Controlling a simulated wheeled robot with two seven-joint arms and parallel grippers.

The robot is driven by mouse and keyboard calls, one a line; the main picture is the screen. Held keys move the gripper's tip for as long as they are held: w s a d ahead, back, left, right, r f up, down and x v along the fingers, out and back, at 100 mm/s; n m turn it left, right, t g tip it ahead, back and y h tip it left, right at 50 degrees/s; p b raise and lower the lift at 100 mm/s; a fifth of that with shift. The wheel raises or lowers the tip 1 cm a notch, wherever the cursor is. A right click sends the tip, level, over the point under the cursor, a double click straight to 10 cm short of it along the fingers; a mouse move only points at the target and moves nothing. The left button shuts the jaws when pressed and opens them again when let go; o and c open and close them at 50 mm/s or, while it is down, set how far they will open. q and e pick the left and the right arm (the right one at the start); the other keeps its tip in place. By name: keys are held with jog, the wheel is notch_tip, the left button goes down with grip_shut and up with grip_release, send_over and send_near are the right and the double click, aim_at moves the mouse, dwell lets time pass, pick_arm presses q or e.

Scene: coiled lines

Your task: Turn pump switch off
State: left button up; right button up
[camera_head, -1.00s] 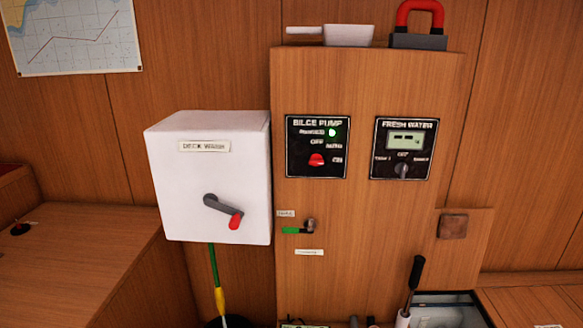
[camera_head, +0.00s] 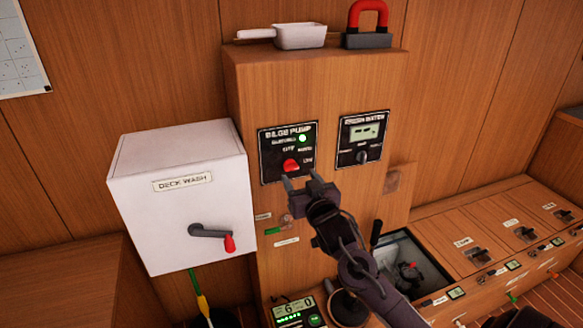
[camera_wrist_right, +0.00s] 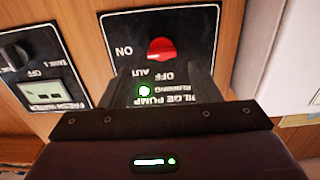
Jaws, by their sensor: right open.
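The bilge pump panel (camera_head: 270,138) is a black plate on the wooden cabinet, with a red knob (camera_head: 291,166) and a lit green lamp (camera_head: 302,138). In the right wrist view the red knob (camera_wrist_right: 162,49) and the lit lamp (camera_wrist_right: 144,91) appear upside down. My right gripper (camera_head: 309,180) is open just below and in front of the red knob, and I see nothing between its fingers. In the wrist view its dark fingers (camera_wrist_right: 163,86) overlap the panel's lettering. The knob's exact pointing direction is hard to tell. My left gripper is not in view.
The fresh water panel (camera_head: 362,138) is to the right. A white deck wash box (camera_head: 180,205) with a red-tipped lever (camera_head: 211,233) juts out at left. A scoop (camera_head: 298,36) and a red-handled magnet (camera_head: 367,28) sit on top. An open bin (camera_head: 393,245) lies lower right.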

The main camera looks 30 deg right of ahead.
aim_at(292, 168)
jog(key=x, duration=0.4)
jog(key=shift+a+p, duration=0.15)
jog(key=shift+p, duration=0.15)
jog(key=c, duration=1)
